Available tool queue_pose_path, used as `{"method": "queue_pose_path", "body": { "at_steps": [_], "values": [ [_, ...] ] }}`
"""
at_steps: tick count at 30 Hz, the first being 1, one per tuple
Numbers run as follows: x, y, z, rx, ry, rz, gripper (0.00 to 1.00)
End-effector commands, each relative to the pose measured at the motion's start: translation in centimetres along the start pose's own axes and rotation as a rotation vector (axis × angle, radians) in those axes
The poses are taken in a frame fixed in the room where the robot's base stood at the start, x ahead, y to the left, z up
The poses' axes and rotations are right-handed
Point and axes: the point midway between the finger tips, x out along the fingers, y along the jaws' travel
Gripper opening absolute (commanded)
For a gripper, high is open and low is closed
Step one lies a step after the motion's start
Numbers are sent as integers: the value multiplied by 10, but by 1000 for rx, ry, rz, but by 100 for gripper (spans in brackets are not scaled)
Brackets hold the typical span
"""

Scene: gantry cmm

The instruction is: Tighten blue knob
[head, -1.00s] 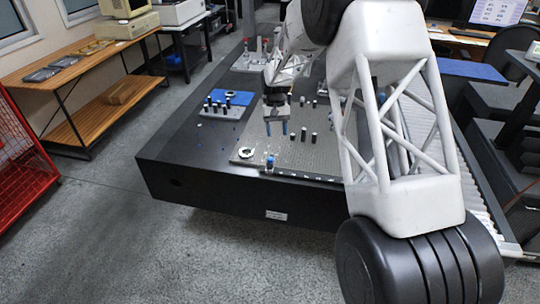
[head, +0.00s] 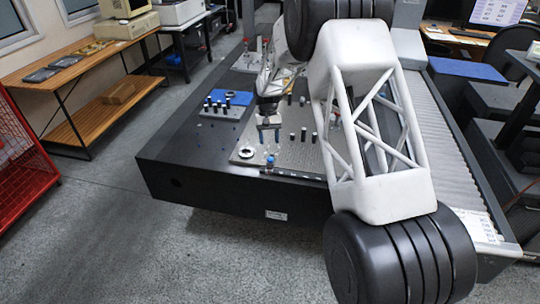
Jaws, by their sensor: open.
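The small blue knob (head: 270,159) stands upright near the front edge of the grey perforated plate (head: 300,152). It sits by the left end of a dark bar (head: 292,175) along that edge. Whether the fingertips touch the knob cannot be told at this size. The right part of the plate is hidden behind my arm.
A round silver ring (head: 246,152) lies left of the knob. Several black pins (head: 304,134) stand on the plate to the right. A blue block (head: 231,98) and a row of black pegs (head: 216,106) stand at the back left. The dark table's left front (head: 190,150) is clear.

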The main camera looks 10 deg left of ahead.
Motion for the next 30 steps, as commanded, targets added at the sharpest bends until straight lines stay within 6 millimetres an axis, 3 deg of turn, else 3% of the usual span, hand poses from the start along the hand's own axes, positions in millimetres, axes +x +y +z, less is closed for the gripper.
{"method": "queue_pose_path", "body": {
  "at_steps": [18,30],
  "values": [
    [64,0,0,0,-1,0,53],
    [69,0,0,0,0,0,53]
  ]
}}
